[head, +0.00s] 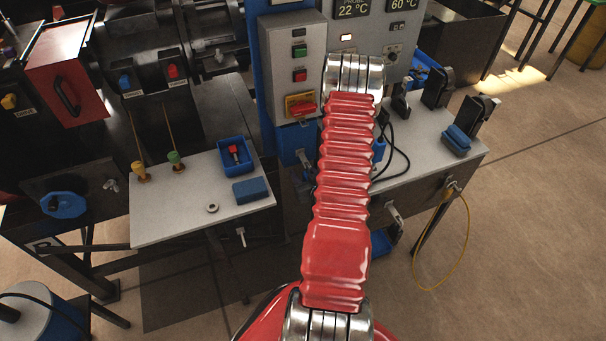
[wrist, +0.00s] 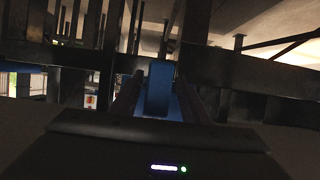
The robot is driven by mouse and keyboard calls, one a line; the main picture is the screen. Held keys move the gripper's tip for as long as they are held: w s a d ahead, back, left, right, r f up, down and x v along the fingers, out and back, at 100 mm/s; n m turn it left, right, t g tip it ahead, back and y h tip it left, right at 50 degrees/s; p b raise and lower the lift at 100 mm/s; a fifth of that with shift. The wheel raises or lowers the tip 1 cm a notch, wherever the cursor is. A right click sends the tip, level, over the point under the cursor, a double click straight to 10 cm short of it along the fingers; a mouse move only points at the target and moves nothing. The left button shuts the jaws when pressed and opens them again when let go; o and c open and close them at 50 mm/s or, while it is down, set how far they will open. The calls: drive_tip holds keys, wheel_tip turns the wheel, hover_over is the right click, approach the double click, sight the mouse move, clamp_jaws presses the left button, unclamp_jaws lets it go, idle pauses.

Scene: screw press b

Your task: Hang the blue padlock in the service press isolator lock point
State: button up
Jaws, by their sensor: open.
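The red isolator handle on its yellow plate (head: 300,104) sits low on the grey control box, left of my arm in the head view. I cannot make out a blue padlock for certain in the head view. My gripper is hidden behind my arm there. In the wrist view my gripper (wrist: 157,100) is open, with dark fingers either side of a blue upright shape (wrist: 159,88). I cannot tell whether this shape is the padlock, or whether the fingers touch it. The isolator's lock point is too small to tell.
A grey shelf (head: 170,210) at left holds a blue tray (head: 235,168), a blue block (head: 250,190) and yellow and green knobs. The right bench (head: 425,150) carries black clamps and a blue block (head: 456,140). A yellow cable loop (head: 466,235) hangs below.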

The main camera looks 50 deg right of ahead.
drive_tip(key=shift+s, duration=0.15)
drive_tip(key=shift+d, duration=0.1)
drive_tip(key=shift+c, duration=0.6)
drive_tip(key=shift+s, duration=0.1)
clamp_jaws()
drive_tip(key=shift+o, duration=0.6)
unclamp_jaws()
